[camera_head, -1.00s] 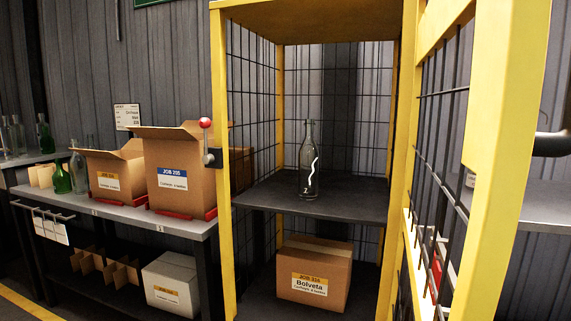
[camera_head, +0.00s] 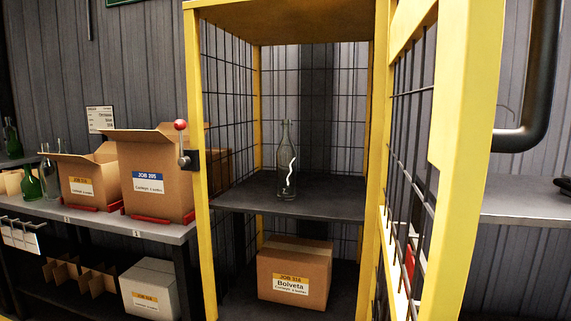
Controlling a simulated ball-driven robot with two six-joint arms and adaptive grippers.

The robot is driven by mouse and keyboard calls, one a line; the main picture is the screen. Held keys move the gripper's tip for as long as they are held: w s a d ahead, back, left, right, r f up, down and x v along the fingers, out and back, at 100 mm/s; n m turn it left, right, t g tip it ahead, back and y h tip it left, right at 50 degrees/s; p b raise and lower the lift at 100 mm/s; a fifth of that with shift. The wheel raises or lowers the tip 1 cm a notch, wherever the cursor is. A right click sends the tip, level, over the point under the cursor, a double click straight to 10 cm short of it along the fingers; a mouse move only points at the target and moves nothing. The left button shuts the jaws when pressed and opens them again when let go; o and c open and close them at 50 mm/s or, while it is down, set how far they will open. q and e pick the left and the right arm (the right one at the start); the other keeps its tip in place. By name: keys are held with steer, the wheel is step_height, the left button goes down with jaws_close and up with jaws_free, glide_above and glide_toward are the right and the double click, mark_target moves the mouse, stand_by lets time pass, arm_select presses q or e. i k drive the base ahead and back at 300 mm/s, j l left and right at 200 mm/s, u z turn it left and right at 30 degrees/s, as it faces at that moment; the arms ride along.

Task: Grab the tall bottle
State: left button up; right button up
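A tall clear glass bottle (camera_head: 286,172) with a white squiggle mark stands upright on the dark middle shelf (camera_head: 330,205) of a yellow-framed cage. The cage's front is open in front of the bottle. Neither of my grippers shows in the head view, and nothing touches the bottle.
The yellow cage door (camera_head: 455,170) stands swung open on the right. A cardboard box labelled Bolveta (camera_head: 292,275) sits on the cage's lower level. A red-knobbed lever (camera_head: 181,140) is on the left post. Open cartons (camera_head: 155,165) and green bottles (camera_head: 30,185) stand on the left shelf.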

mark_target(287, 155)
steer(key=i+j+u, duration=0.5)
steer(key=i+j, duration=0.45)
steer(key=j, duration=0.15)
